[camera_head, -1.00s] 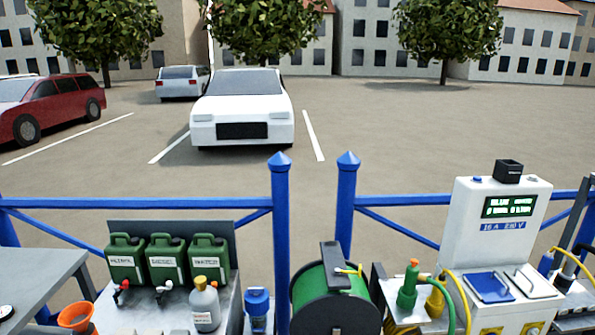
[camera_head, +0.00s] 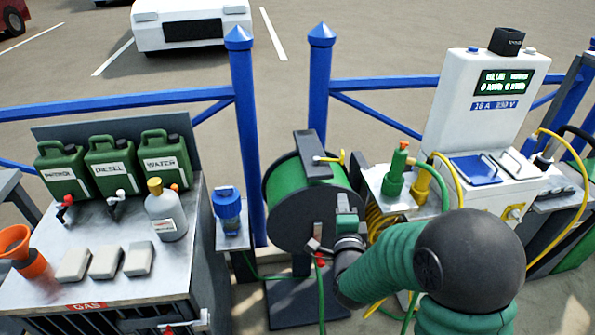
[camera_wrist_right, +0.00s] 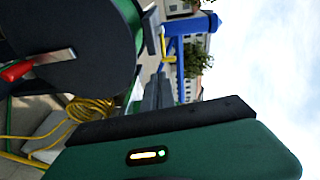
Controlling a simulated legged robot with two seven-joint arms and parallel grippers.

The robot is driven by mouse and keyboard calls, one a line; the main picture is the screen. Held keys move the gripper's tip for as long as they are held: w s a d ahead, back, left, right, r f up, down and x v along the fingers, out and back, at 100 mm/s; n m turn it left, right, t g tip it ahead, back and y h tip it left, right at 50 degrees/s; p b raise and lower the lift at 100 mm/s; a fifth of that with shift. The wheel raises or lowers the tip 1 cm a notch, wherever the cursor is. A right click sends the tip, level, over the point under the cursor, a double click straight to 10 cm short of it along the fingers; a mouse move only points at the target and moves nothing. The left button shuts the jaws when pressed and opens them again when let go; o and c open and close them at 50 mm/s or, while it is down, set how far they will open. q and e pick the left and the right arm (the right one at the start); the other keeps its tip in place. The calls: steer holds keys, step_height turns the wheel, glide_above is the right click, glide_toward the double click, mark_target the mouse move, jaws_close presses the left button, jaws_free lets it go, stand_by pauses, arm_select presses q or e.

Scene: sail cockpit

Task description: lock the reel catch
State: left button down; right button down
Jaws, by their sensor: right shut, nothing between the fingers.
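The green hose reel with a dark round side disc (camera_head: 290,222) stands at the middle of the head view. A metal lever with a red grip (camera_wrist_right: 18,71) lies against its dark disc in the right wrist view. A yellow lever (camera_head: 328,159) sits on the dark bracket at the reel's top. I cannot tell which of these is the catch. My right gripper (camera_head: 317,247) is in front of the disc, its fingers shut with nothing between them. My left gripper is out of view.
A bench (camera_head: 105,262) with green cans and a bottle (camera_head: 165,220) stands left. A blue-capped item (camera_head: 228,205) is beside the reel. Green and yellow fittings (camera_head: 397,170) and a white power box (camera_head: 480,120) stand right. Yellow hose (camera_head: 380,225) hangs near my arm.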

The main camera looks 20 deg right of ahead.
mark_target(343, 158)
steer(key=shift+m+t+h, duration=0.3)
steer(key=shift+m+t, duration=0.1)
steer(key=shift+m, duration=0.2)
steer(key=x, duration=0.4)
steer(key=r+x, duration=0.1)
steer(key=x, duration=0.4)
steer(key=d+x, duration=0.1)
steer(key=x, duration=0.4)
steer(key=shift+s+r, duration=0.2)
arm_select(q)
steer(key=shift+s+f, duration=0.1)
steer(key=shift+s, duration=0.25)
